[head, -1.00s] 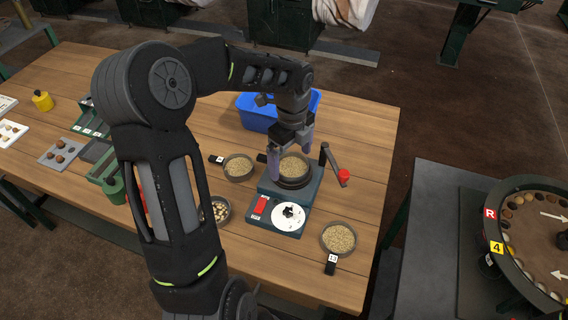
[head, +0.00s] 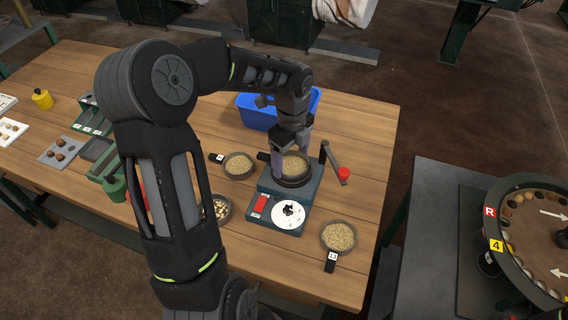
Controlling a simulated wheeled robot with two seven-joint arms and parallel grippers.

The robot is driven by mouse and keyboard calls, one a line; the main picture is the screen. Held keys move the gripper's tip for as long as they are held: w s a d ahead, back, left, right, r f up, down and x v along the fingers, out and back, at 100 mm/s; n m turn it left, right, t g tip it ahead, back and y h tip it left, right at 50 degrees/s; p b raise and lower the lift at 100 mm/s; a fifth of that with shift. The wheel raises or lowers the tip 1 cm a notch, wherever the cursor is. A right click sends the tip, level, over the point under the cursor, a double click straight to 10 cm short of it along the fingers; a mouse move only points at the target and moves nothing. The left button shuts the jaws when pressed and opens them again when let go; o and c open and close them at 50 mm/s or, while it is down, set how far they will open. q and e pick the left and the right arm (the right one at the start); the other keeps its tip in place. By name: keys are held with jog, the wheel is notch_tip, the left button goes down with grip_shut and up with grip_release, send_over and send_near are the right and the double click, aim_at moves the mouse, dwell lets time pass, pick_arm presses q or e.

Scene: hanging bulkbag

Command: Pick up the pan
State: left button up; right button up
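The gripper hides part of the pan's far edge. My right gripper is not in view.
Other grain pans stand at the left (head: 238,165) and front right (head: 338,236). A bowl of pale pieces (head: 221,208) is partly behind my arm. A crank with a red knob (head: 343,173) rises just right of the pan. A blue bin (head: 258,115) stands behind.

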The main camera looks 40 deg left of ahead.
aim_at(290, 168)
pick_arm(q)
jog(key=c, duration=1)
jog(key=shift+r, duration=0.1)
notch_tip(290, 168, up, 10)
jog(key=shift+f+b, duration=0.1)
jog(key=shift+b, duration=0.4)
jog(key=shift+s, duration=0.1)
